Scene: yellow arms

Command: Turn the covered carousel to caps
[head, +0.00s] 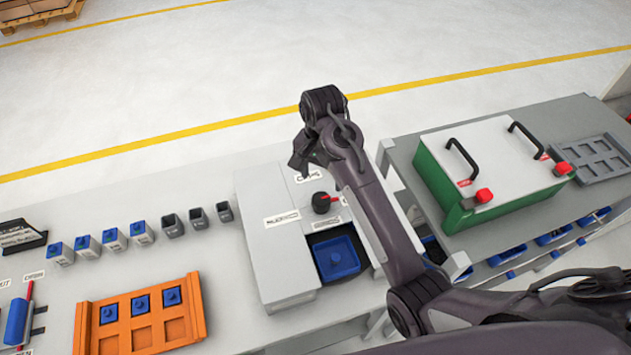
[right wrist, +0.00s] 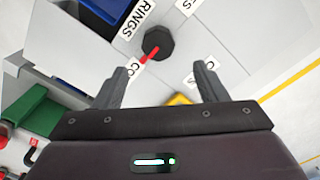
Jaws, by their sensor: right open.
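The covered carousel (head: 262,238) is a light grey box with a black round knob (head: 322,203) on top. In the right wrist view the knob (right wrist: 158,42) has a red pointer aimed at a partly hidden label starting "CO" (right wrist: 129,77). A "RINGS" label (right wrist: 140,18) lies on another side. The caps label (head: 308,177) is behind the knob in the head view. A blue tray (head: 336,257) shows in the box's front opening. My right gripper (right wrist: 158,82) is open and empty, its fingers apart, with the knob beyond the fingertips. My left gripper is out of view.
A green case (head: 432,180) with a white lid, black handles and red latches stands on the right bench. An orange rack (head: 140,325) with blue parts and several small bins (head: 170,225) stand left of the carousel.

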